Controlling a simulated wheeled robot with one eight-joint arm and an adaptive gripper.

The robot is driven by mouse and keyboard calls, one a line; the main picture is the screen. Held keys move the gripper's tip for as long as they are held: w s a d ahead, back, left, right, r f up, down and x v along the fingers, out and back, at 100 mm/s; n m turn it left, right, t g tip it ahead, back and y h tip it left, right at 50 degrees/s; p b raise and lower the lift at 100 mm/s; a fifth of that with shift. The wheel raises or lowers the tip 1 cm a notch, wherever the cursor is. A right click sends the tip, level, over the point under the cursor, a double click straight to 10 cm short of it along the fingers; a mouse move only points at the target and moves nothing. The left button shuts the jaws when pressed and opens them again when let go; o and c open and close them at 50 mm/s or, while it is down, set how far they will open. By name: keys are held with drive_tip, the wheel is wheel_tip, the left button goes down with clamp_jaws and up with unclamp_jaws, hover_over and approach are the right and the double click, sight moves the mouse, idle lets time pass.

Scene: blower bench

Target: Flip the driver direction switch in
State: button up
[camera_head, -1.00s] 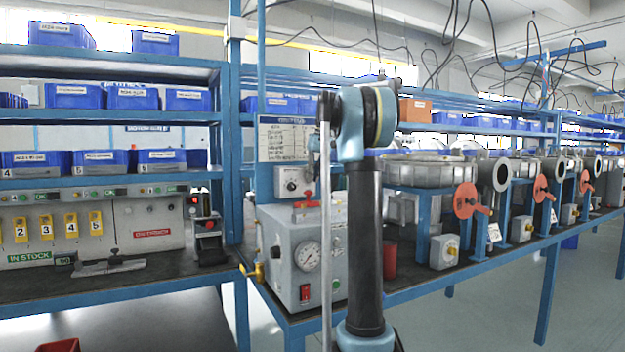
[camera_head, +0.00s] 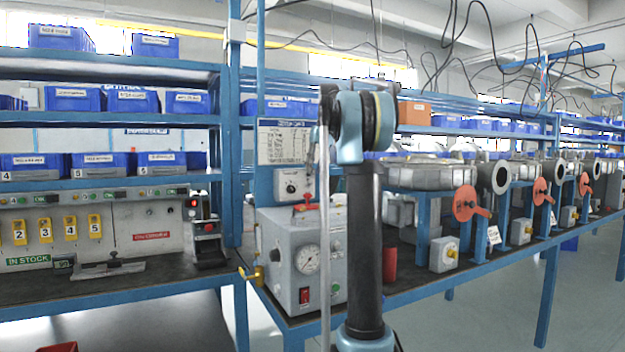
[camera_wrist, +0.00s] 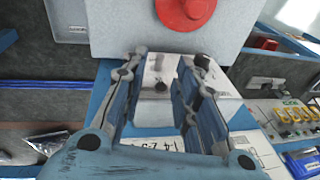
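In the wrist view, my gripper (camera_wrist: 156,72) is open, with a clear gap between its two dark-and-blue fingers. A shiny grey metal piece (camera_wrist: 160,95) with a small dark spot shows in or beyond the gap; I cannot tell its distance or whether a finger touches it. I cannot make out the driver or its direction switch for sure. In the head view, my arm stands in front of a grey control box (camera_head: 290,262) with a pressure gauge (camera_head: 307,259) and a red switch (camera_head: 304,296). My fingertips cannot be made out there.
In the wrist view, a red round disc (camera_wrist: 187,9) sits on a pale grey plate (camera_wrist: 125,25) just beyond the fingertips. A small box with a knob (camera_head: 291,187) is on the post. A red cylinder (camera_head: 389,264) and an orange handwheel (camera_head: 466,203) stand along the bench to the right.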

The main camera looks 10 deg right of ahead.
drive_tip(key=v, duration=0.7)
drive_tip(key=shift+r, duration=0.3)
drive_tip(key=shift+s, duration=0.1)
